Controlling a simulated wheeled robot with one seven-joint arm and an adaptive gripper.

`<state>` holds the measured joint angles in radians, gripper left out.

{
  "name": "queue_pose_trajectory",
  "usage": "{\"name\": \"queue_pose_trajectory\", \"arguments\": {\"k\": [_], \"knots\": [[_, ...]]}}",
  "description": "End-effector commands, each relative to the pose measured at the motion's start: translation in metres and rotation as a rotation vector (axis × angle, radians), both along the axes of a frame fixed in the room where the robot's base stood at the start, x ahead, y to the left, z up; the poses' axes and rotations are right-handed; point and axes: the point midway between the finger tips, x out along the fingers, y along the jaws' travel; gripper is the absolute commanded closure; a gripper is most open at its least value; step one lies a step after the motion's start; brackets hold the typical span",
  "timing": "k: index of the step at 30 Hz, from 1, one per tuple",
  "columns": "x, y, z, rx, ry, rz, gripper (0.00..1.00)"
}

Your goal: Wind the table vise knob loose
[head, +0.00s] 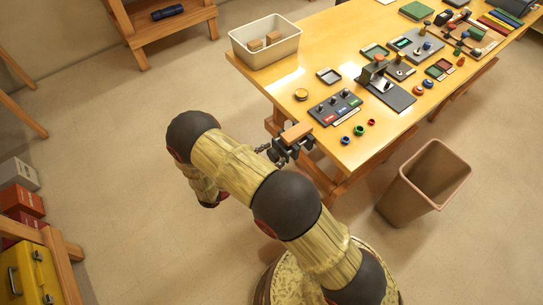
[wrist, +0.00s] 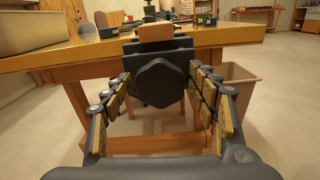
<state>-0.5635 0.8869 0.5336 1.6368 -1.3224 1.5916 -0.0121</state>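The table vise (head: 292,142) is clamped to the near edge of the wooden table, with a brown wood block (head: 296,132) at its top. In the wrist view its dark, many-sided knob (wrist: 159,83) faces me, close and near the middle. The wood block (wrist: 156,32) shows above the knob. My gripper (wrist: 160,77) is open, with one finger left and one right of the knob. A small gap seems to show on each side, so the fingers look apart from it. In the head view my arm partly hides the gripper by the vise.
The table (head: 315,58) carries a cream bin (head: 265,40) with blocks, a switch panel (head: 335,107), small coloured rings and several other items. A brown waste bin (head: 424,184) stands on the floor to the right.

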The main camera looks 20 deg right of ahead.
Motion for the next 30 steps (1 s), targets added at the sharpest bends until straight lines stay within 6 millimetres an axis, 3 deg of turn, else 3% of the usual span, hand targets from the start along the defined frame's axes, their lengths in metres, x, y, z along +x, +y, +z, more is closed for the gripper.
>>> {"name": "queue_pose_trajectory", "arguments": {"k": [21, 30], "knots": [[-0.0001, 0.0003, 0.0000, 0.000, 0.000, 0.000, 0.83], [0.0000, 0.0003, 0.0008, -0.013, 0.040, 0.000, 0.83]]}}
